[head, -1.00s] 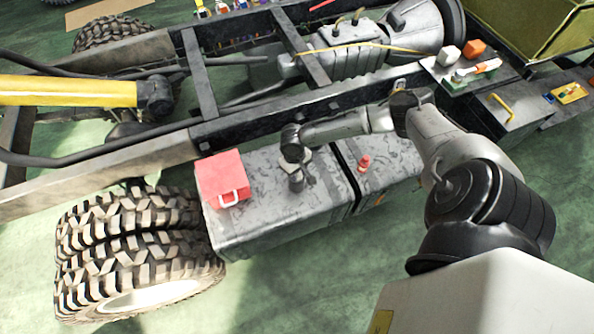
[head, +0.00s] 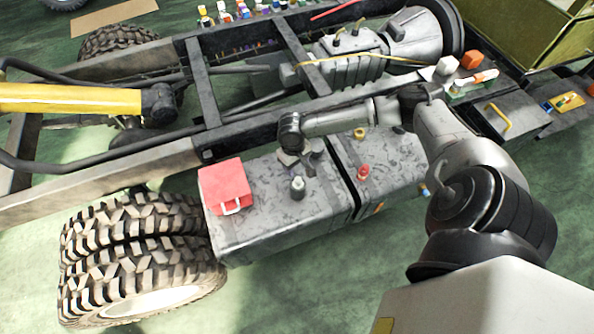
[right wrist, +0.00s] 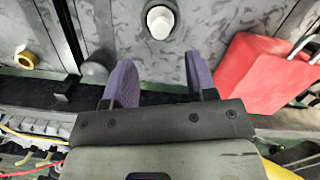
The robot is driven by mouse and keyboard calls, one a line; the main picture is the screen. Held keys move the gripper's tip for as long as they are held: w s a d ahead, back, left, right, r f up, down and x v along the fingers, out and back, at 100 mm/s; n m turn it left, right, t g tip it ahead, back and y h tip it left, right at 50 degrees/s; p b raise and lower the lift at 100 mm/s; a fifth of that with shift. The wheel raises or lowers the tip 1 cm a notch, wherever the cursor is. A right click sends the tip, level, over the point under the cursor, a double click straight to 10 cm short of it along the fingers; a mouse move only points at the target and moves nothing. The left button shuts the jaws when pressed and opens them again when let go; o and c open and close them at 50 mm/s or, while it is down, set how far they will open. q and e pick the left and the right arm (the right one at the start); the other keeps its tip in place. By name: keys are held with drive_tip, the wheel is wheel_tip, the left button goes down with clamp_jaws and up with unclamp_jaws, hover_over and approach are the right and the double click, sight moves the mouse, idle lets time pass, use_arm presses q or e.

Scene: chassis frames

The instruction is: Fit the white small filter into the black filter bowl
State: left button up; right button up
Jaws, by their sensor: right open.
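The white small filter (right wrist: 160,22) shows as a pale round top in the right wrist view, seated in or on the dark filter bowl (right wrist: 151,8); how deep it sits I cannot tell. In the head view the filter bowl (head: 298,188) stands upright on the grey tank, with a pale top. My right gripper (head: 300,163) is beside the bowl, on its chassis-rail side. Its two purple fingers are apart and empty in the right wrist view (right wrist: 161,80), clear of the bowl and filter. My left gripper is out of view.
A red box (head: 225,185) with a pale handle stands left of the bowl on the grey tank (head: 275,225). A red-topped item (head: 363,172) and a yellow ring (head: 359,133) are to the right. The chassis rail (head: 240,130) runs behind.

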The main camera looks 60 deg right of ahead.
drive_tip(key=s+a+f+n+t+y, duration=0.1)
drive_tip(key=s+a+n, duration=0.2)
drive_tip(key=a, duration=0.7)
drive_tip(key=s+a+n+t+y, duration=0.1)
drive_tip(key=s+a+n, duration=0.2)
drive_tip(key=a, duration=0.6)
drive_tip(key=s+a+r+n+t, duration=0.1)
drive_tip(key=s+a, duration=0.3)
drive_tip(key=a, duration=0.1)
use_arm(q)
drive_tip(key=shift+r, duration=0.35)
use_arm(e)
drive_tip(key=s+d+r+t+h, duration=0.1)
drive_tip(key=s+d+r+h, duration=0.1)
drive_tip(key=s+r, duration=0.2)
drive_tip(key=shift+s+d+t, duration=0.15)
drive_tip(key=shift+s+t, duration=0.25)
drive_tip(key=shift+s, duration=0.7)
use_arm(q)
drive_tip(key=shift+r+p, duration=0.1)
drive_tip(key=shift+p, duration=0.2)
use_arm(e)
drive_tip(key=shift+r, duration=0.2)
